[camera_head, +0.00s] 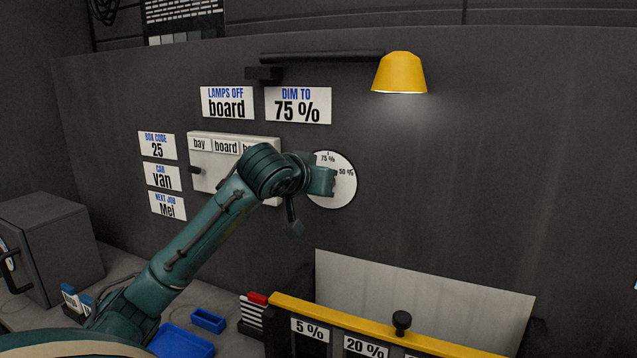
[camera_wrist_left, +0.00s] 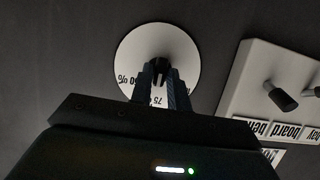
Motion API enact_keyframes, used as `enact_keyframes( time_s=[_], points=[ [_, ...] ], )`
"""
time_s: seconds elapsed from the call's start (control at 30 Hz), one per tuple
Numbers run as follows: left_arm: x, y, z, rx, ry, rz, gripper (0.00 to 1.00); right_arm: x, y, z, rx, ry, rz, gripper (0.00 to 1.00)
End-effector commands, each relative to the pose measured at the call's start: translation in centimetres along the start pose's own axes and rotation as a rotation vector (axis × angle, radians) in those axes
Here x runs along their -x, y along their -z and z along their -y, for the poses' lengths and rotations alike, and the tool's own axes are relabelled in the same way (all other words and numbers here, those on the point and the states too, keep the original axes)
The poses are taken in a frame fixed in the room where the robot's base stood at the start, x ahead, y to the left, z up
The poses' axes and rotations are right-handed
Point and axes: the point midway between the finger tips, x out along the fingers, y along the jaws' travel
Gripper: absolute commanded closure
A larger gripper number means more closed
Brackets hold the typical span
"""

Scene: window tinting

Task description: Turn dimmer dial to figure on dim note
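The dimmer dial (camera_head: 341,192) is a round white disc on the dark wall, with 75 % near its top and 50 % at its upper right. It also shows upside down in the left wrist view (camera_wrist_left: 185,50), with a black knob (camera_wrist_left: 160,66) at its middle. My left gripper (camera_wrist_left: 161,72) has its two fingers close together, one on each side of the knob, and looks shut on it. In the head view my left wrist hides the knob and the dial's left part. The dim note (camera_head: 298,105) reads DIM TO 75 %. My right gripper is not in view.
A yellow lamp (camera_head: 400,73) glows on its arm above right. A switch panel (camera_head: 205,180) with labels is left of the dial, partly behind my arm. The LAMPS OFF note (camera_head: 227,103) reads board. Below stands a yellow-topped rack (camera_head: 350,322); blue trays (camera_head: 208,320) sit on the bench.

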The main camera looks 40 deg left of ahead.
Motion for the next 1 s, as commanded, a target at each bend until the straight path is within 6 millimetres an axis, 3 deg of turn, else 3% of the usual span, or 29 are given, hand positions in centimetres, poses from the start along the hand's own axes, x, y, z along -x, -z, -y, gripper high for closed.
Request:
enact_keyframes(
  time_s=[0.2,0.57,1.0],
  points=[
    [0.0,0.0,0.0,0.001,0.0,0.0,0.65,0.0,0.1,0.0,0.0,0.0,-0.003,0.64],
    [1.0,0.0,0.0,0.001,0.0,-0.003,0.65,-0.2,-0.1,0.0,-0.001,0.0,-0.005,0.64],
    [10.1,0.0,0.0,0.0,-0.001,-0.005,0.65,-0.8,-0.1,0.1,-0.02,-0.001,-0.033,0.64]
  ],
)
